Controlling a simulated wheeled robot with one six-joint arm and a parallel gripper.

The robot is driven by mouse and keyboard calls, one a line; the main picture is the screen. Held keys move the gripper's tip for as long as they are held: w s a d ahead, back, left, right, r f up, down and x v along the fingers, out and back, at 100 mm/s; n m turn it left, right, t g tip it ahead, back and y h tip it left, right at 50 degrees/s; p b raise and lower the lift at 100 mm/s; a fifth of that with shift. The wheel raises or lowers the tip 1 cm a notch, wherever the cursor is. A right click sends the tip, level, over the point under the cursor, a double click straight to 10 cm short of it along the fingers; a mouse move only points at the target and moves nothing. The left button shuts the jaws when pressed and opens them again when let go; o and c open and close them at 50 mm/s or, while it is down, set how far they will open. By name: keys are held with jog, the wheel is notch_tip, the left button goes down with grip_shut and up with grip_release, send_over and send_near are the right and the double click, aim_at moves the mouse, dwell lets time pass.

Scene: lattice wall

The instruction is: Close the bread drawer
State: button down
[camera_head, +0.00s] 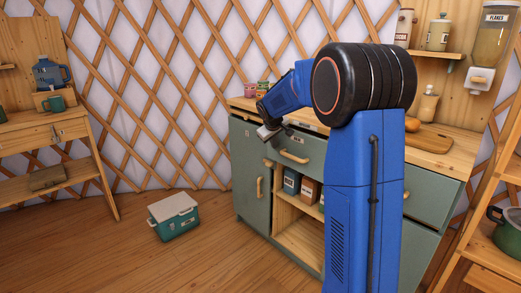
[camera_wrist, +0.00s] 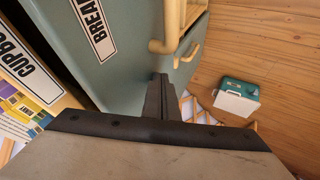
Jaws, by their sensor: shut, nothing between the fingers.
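The bread drawer (camera_wrist: 120,62) is a green front with a white BREAD label in the wrist view. A wooden handle (camera_wrist: 162,45) is on this side of it. In the head view the drawer front (camera_head: 312,157) is in the top row of the green cabinet, with its wooden handle (camera_head: 294,157). How far it stands out is hard to tell. My gripper (camera_head: 272,143) is at the drawer's left end, fingers pointing down. In the wrist view my gripper (camera_wrist: 160,78) is shut and empty, close beside the front and handle; contact cannot be told.
Below the drawer is an open shelf with boxes (camera_head: 308,190), beside a cupboard door (camera_head: 250,185). A teal cooler box (camera_head: 174,217) stands on the floor, left of the cabinet. A wooden table (camera_head: 50,130) is far left.

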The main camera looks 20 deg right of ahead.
aim_at(281, 140)
jog(key=d, duration=0.2)
jog(key=w+d, duration=0.1)
jog(key=d, duration=0.1)
jog(key=shift+w, duration=0.15)
jog(key=shift+w+d+r, duration=0.1)
jog(key=shift+w+d, duration=0.05)
jog(key=shift+d, duration=0.4)
jog(key=shift+r, duration=0.1)
